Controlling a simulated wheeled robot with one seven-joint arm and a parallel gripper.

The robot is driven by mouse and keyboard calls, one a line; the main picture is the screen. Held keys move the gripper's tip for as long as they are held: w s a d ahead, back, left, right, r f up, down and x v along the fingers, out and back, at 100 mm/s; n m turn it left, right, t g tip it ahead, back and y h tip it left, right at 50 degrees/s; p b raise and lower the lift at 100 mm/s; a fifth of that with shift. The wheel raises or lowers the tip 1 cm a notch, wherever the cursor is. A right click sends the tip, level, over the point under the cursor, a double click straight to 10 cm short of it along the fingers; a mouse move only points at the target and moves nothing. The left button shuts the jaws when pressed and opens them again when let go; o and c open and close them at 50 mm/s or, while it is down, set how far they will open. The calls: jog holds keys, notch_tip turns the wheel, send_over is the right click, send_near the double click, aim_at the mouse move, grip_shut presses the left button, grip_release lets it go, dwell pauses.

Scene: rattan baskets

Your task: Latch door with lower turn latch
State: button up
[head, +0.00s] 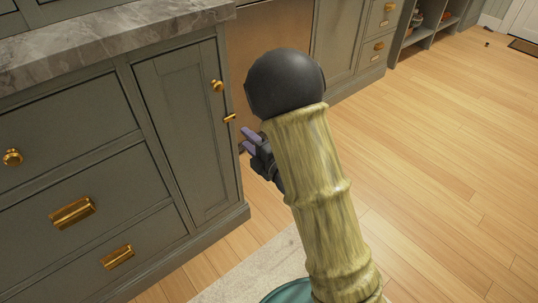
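The narrow grey-green cabinet door (188,135) stands at the right end of the near cabinet and looks closed. A round brass knob (217,85) sits near its upper right edge. Below the knob, a small brass turn latch (229,118) sits at the door's right edge, lying roughly sideways. I cannot tell whether it overlaps the door. My gripper (246,141) is just below and right of the latch, its two purple-grey fingers pointing left towards the cabinet. The fingers look apart with nothing between them, and no contact with the latch shows. My arm hides part of the gripper body.
Drawers with a brass knob (12,157) and cup pulls (72,211) lie left of the door. A marble countertop (120,40) overhangs above. A pale rug (262,272) lies below my arm. The wooden floor (450,150) is open to the right.

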jog(key=p+v, duration=0.8)
jog(key=p, duration=0.7)
jog(key=shift+s+d, duration=0.1)
dwell(0.6)
